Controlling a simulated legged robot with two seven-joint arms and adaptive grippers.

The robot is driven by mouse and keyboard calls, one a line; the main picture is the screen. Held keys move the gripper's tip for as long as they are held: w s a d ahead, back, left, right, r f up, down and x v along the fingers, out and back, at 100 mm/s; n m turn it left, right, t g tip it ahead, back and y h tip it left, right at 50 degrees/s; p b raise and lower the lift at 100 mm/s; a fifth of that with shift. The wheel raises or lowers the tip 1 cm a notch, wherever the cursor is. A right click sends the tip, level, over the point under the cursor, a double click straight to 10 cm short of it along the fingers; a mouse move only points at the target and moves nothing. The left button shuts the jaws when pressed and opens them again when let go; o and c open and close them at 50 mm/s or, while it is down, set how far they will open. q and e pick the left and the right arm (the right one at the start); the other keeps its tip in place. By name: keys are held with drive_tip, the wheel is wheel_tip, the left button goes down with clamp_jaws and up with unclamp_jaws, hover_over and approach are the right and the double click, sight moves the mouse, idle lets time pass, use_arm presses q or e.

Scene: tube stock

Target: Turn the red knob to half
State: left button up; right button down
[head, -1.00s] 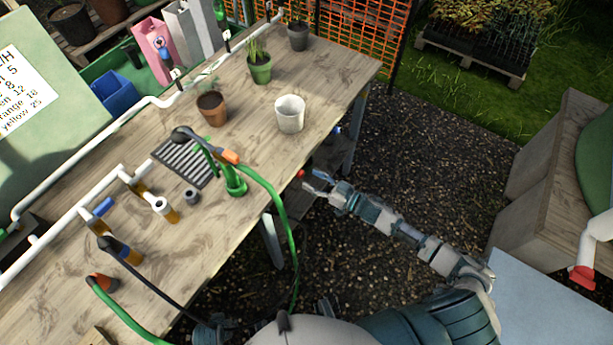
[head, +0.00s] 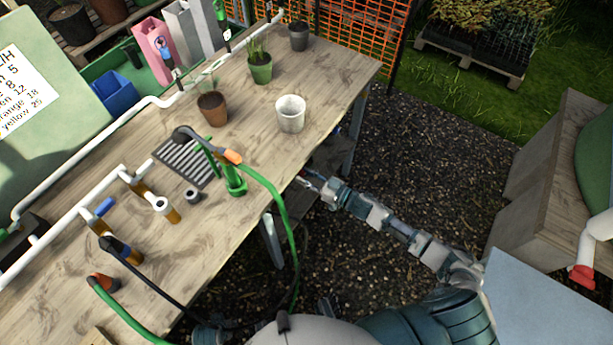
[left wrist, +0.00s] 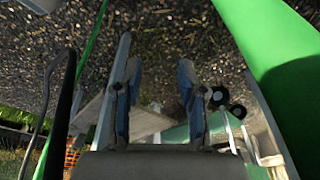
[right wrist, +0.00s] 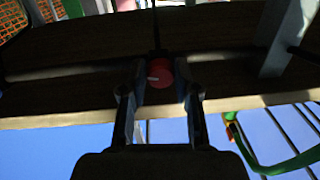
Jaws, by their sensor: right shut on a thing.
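The red knob (right wrist: 160,73) is round, has a short pale mark on its face, and sits at the wooden table's edge in the right wrist view. My right gripper (right wrist: 154,88) is shut on it, with one finger on each side. In the head view my right gripper (head: 306,180) is at the table's front edge, and the knob is mostly hidden there. My left gripper (left wrist: 158,90) is open and empty in the left wrist view, over gravel.
The table (head: 250,110) holds a white pot (head: 290,114), a brown pot (head: 212,108), a drain grate (head: 185,163) and white piping. A green hose (head: 284,210) hangs over the front edge, left of my right gripper.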

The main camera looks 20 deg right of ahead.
use_arm(q)
drive_tip(key=f, duration=0.3)
drive_tip(key=shift+s+p, duration=0.2)
drive_tip(key=shift+p, duration=0.15)
use_arm(e)
drive_tip(key=shift+n, duration=1.1)
drive_tip(key=c, duration=0.8)
unclamp_jaws()
drive_tip(key=shift+d, duration=0.1)
drive_tip(key=shift+c, duration=0.2)
use_arm(q)
drive_tip(key=shift+w+d, duration=0.1)
use_arm(e)
drive_tip(key=v, duration=1.2)
